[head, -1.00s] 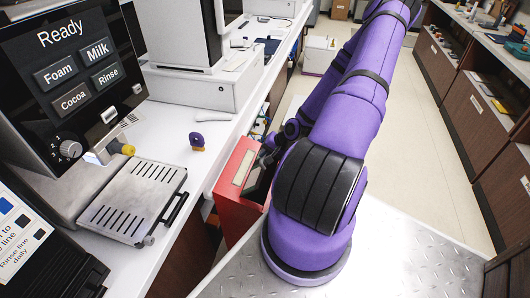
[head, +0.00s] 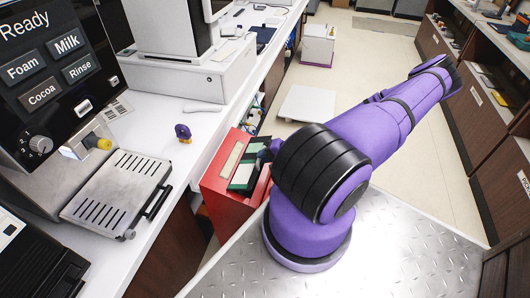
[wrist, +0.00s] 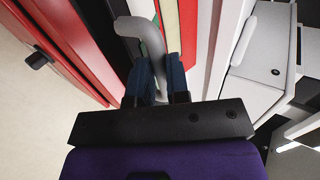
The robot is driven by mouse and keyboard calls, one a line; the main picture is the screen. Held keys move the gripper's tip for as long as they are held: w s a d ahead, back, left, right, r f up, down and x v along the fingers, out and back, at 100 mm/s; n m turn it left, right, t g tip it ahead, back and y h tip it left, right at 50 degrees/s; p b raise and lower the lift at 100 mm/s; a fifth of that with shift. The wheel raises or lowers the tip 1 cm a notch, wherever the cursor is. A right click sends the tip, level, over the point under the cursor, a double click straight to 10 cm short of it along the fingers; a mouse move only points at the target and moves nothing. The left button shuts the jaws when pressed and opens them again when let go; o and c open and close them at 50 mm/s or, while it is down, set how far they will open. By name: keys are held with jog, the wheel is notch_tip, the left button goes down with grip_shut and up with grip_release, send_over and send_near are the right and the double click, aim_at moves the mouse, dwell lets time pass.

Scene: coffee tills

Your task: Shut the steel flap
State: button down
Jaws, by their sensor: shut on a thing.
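A slotted steel plate (head: 118,188) with a black bar handle (head: 158,202) lies roughly flat in front of the dark-screened machine (head: 55,75) in the head view. It looks like the steel flap, lowered. My gripper (wrist: 161,66) is away from it, to its right, down at the open red box (head: 222,192). In the wrist view its two dark blue fingers are shut on a grey curved bar (wrist: 151,40). In the head view my arm hides most of the gripper.
The red box (wrist: 62,38) holds upright green, white and cream flat things. A small purple and yellow object (head: 183,133) and a white curved piece (head: 203,107) lie on the white counter.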

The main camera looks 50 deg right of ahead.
notch_tip(320, 180, down, 7)
jog(key=s, duration=0.2)
jog(key=shift+d, duration=0.4)
jog(key=c, duration=1.1)
grip_release()
jog(key=shift+s, duration=0.1)
jog(key=shift+d+r, duration=0.1)
